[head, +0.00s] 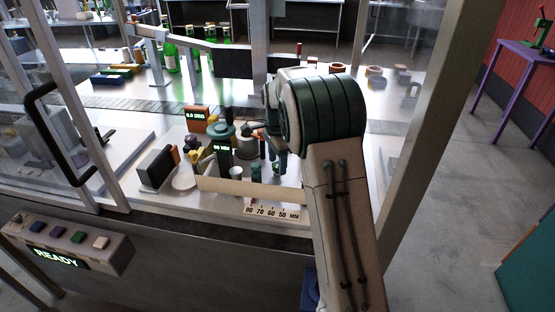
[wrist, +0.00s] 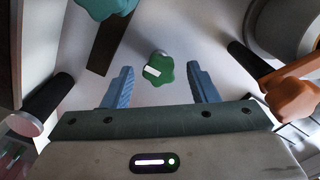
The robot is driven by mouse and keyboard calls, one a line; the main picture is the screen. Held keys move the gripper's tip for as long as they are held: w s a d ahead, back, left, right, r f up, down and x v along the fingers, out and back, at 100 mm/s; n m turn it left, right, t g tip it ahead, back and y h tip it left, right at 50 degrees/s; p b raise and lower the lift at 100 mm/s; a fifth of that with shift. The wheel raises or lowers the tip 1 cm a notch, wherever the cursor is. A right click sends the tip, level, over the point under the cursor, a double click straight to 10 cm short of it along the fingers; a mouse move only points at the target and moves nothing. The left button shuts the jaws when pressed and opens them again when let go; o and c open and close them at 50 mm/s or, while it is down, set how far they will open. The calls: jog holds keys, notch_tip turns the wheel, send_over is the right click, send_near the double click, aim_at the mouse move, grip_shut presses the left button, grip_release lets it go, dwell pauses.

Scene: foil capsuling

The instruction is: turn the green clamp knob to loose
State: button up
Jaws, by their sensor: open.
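The green clamp knob (wrist: 160,70) is a small lobed knob with a white mark on its top. In the wrist view it lies between and a little beyond the two blue fingers of my gripper (wrist: 158,88). The fingers are spread wide, with clear space on both sides of the knob, and do not touch it. In the head view my gripper (head: 279,160) reaches down over the machine at the right of the cluster of parts. A small green part (head: 256,172) shows just left of the fingers; I cannot tell whether it is the same knob.
A teal lobed knob (wrist: 104,6), an orange knob (wrist: 292,98) and a black handle (wrist: 48,104) crowd around my gripper. A cream rail (head: 250,188) and a printed scale (head: 272,212) lie in front. Green bottles (head: 170,56) stand behind.

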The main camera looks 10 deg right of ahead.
jog(key=c, duration=1)
jog(key=shift+n, duration=0.3)
jog(key=n, duration=0.3)
jog(key=shift+n, duration=0.4)
jog(key=n, duration=0.9)
jog(key=shift+b, duration=0.3)
jog(key=shift+n, duration=2.2)
jog(key=shift+w, duration=0.1)
